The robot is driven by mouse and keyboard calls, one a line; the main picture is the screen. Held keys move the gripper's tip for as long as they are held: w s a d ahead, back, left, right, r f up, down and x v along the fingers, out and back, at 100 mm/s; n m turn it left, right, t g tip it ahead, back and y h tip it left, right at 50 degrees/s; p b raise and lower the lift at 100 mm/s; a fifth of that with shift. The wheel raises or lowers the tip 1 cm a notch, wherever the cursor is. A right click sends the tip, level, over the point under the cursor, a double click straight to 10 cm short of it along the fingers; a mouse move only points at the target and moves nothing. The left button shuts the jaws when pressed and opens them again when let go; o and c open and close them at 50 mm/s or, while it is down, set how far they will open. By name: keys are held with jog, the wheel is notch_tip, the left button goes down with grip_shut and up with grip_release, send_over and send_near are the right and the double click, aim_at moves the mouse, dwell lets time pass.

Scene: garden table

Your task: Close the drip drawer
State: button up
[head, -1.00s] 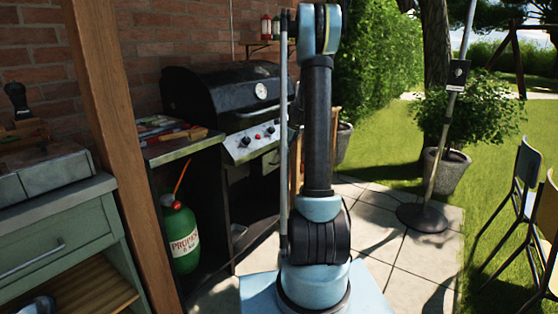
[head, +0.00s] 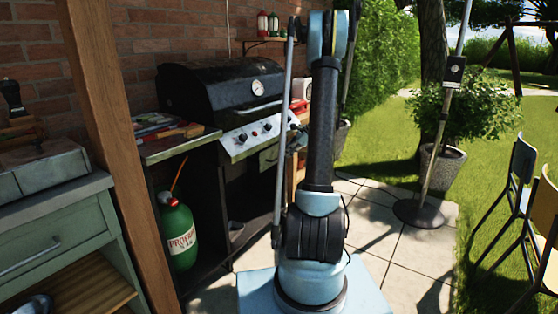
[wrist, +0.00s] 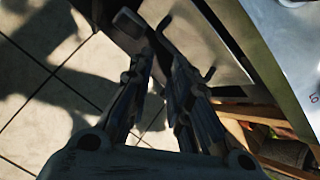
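The drip drawer is the small pale front (head: 268,158) below the control panel of the black grill in the head view. In the wrist view a pale panel (wrist: 222,52) with a dark bent handle, apparently its front, is just beyond the fingers to the right. My gripper (wrist: 163,55) points at the handle, its two fingers apart with a narrow gap and nothing visible between them. Whether a finger touches the handle is unclear. In the head view my arm hides most of the gripper, and how far the drawer stands out cannot be told.
The grill (head: 225,90) stands against the brick wall, with a side shelf (head: 175,145) of tools. A green propane bottle (head: 178,235) is below it. A wooden post (head: 115,130) stands at the left. Paving (head: 385,225) is clear at the right, before a pole stand (head: 425,213) and chairs.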

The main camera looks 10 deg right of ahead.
jog(key=d+f+n+t+y, duration=0.2)
jog(key=d+f+n+t, duration=0.15)
jog(key=n, duration=0.25)
jog(key=n+t+y, duration=0.2)
jog(key=n+t, duration=0.1)
jog(key=n, duration=0.2)
send_near(279, 157)
jog(key=shift+g, duration=0.25)
jog(key=x, duration=1)
jog(key=shift+w+d+f, duration=0.1)
jog(key=shift+w, duration=0.4)
grip_shut()
